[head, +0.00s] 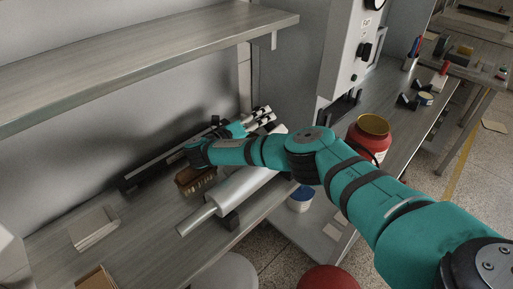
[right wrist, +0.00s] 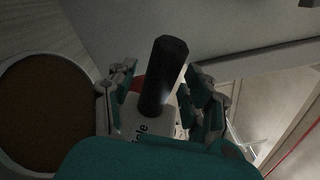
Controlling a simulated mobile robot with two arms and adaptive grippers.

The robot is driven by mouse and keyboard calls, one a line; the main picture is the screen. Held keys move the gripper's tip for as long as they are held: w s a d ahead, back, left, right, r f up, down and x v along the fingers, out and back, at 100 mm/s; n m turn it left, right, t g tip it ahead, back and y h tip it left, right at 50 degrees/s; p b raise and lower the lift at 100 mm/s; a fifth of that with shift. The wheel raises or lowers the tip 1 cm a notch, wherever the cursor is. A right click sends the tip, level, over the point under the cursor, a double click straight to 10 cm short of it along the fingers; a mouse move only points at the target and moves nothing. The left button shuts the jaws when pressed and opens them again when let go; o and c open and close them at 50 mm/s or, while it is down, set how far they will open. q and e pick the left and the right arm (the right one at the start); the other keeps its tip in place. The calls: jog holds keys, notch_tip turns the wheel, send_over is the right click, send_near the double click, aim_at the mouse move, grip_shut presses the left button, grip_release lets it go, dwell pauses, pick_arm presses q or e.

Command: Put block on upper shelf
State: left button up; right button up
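The upper shelf (head: 150,55) is a bare grey board at the top left of the head view. No thing in view is clearly the block. A pale, flat box-like piece (head: 93,228) lies on the lower board at the left. A gap shows at the right finger. My left gripper is not in view.
A brown brush (head: 195,181) and a grey roller (head: 232,196) lie below my right forearm. A red jar (head: 371,140) stands to the right of it. A brown round surface with a pale rim (right wrist: 45,112) is left of the fingers. The lower board's left part is mostly clear.

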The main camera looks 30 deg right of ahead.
grip_shut()
dwell(0.3)
